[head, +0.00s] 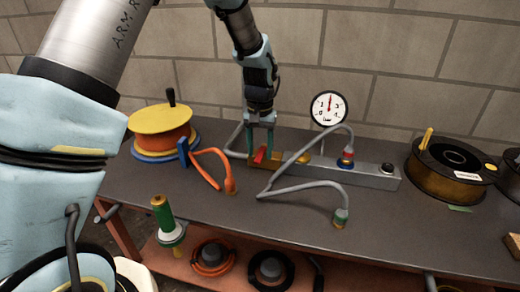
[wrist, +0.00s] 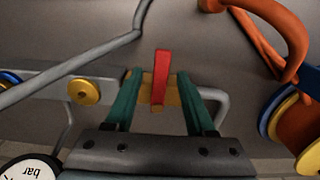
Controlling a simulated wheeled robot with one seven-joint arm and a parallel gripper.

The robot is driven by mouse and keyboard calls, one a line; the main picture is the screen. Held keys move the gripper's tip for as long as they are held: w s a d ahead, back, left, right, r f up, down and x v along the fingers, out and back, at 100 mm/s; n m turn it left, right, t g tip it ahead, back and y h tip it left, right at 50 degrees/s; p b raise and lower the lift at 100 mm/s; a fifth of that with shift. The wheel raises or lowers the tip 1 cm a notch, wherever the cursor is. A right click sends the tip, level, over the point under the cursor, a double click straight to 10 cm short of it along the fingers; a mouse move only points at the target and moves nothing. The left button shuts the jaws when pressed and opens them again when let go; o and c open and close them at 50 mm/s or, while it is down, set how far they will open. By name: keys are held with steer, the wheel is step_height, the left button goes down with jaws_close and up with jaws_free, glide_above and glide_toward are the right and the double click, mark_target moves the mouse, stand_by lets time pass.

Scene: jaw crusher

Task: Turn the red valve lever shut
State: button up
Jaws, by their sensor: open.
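The red valve lever (head: 260,155) sits on a brass valve body (head: 274,158) at the left end of the grey manifold block (head: 345,172). In the wrist view the lever (wrist: 162,75) is a straight red bar over the brass body (wrist: 146,88), pointing away from the gripper base. My gripper (head: 260,149) is down at the valve with its green fingers apart. In the wrist view my gripper (wrist: 158,90) has one finger on each side of the lever, with a visible gap on both sides. The lever's pivot is not clearly visible.
A pressure gauge (head: 328,108) stands behind the block. A grey hose (head: 300,186) crosses in front of it. An orange hose (head: 208,168) and a yellow-orange reel (head: 162,133) are at left. A brass-coloured reel (head: 446,175) is at right. The front bench (head: 400,235) is mostly clear.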

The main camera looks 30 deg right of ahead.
mark_target(260, 156)
step_height(260, 156, up, 11)
steer(key=b, duration=0.2)
stand_by(0.3)
steer(key=shift+f, duration=0.1)
steer(key=w+a+f+n, duration=0.1)
steer(key=w+a+n, duration=0.1)
steer(key=a, duration=0.8)
steer(key=w+a+n, duration=0.2)
steer(key=a, duration=0.9)
steer(key=s+a+f+n, duration=0.1)
steer(key=s+a, duration=0.2)
steer(key=a, duration=0.5)
steer(key=s+a+f+n+t, duration=0.1)
steer(key=s+a, duration=0.3)
steer(key=a, duration=0.4)
steer(key=shift+s+a+f+n+t, duration=0.2)
steer(key=shift+s+f+n+t, duration=0.1)
steer(key=shift+f+n, duration=0.25)
